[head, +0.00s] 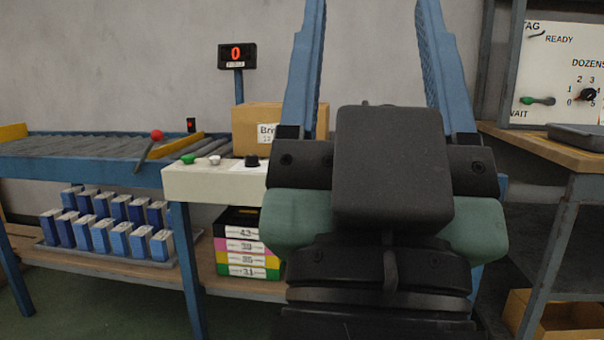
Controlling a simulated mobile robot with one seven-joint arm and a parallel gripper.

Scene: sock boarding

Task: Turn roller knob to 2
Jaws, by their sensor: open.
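A small black knob (251,161) sits on a white card on top of the pale control box (215,186), left of my gripper. It is probably the roller knob; its setting and any numbers on the card are too small to read. My gripper (370,12) is large in front of the camera, its two blue fingers pointing up and wide apart. Only bare wall shows between them, and the gripper looks empty. It stands to the right of the knob in the picture and hides the right part of the box. The fingertips reach the top edge.
A green-handled lever (193,158) and a white knob (215,160) are beside the black knob. A carton (257,127) stands behind. A red-balled lever (157,135) rises by the roller conveyor (80,147). A display (237,56) reads 0. A DOZENS dial (588,95) is at right.

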